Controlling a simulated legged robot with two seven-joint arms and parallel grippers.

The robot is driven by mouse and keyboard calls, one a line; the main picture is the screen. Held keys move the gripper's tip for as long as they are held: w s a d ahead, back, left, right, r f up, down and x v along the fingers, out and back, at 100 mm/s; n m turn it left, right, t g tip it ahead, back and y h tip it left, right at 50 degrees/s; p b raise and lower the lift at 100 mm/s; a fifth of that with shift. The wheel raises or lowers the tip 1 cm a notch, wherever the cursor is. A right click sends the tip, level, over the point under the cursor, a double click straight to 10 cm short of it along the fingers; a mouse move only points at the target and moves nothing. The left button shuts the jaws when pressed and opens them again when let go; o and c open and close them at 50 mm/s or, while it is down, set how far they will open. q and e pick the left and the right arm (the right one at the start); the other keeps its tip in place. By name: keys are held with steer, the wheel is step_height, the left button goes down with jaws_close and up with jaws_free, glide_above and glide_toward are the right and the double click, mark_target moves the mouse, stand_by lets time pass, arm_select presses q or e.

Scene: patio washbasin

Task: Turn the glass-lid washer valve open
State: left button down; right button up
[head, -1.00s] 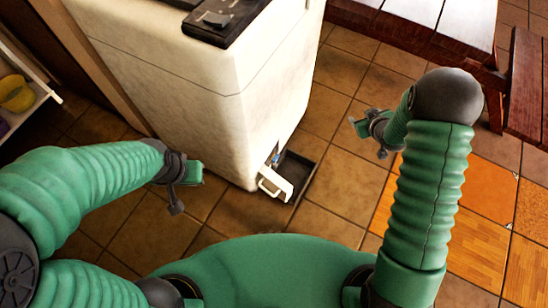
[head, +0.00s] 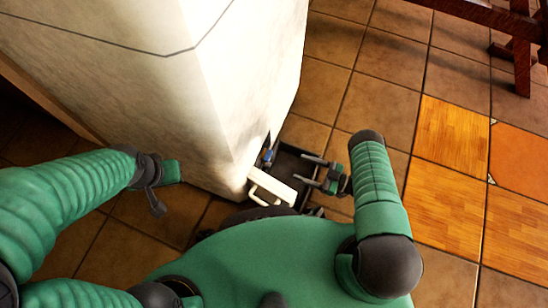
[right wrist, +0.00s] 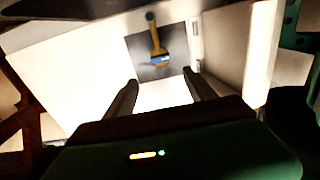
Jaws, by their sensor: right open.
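The white washer (head: 240,90) stands in front of me. Near its foot a blue valve handle (head: 268,156) shows small beside an open white flap (head: 272,188). In the right wrist view the blue handle (right wrist: 161,60) sits on a brass-coloured stem inside a dark square recess, beyond my fingers. My right gripper (head: 303,170) is open and empty, to the right of the valve and apart from it, with its fingers pointing left towards it. The right wrist view shows both fingers (right wrist: 161,80) apart. My left gripper (head: 172,172) hangs left of the washer; its jaws are unclear.
The open flap (right wrist: 260,55) stands at the right of the recess in the right wrist view, near one finger. A dark shallow tray (head: 305,150) lies on the floor below the valve. A wooden bench (head: 520,50) stands far right. Tiled floor between is free.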

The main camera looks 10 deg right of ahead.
steer(key=b+x, duration=0.4)
steer(key=x, duration=0.7)
steer(key=shift+a, duration=0.2)
steer(key=shift+w, duration=0.15)
steer(key=shift+c, duration=0.3)
steer(key=c, duration=1.3)
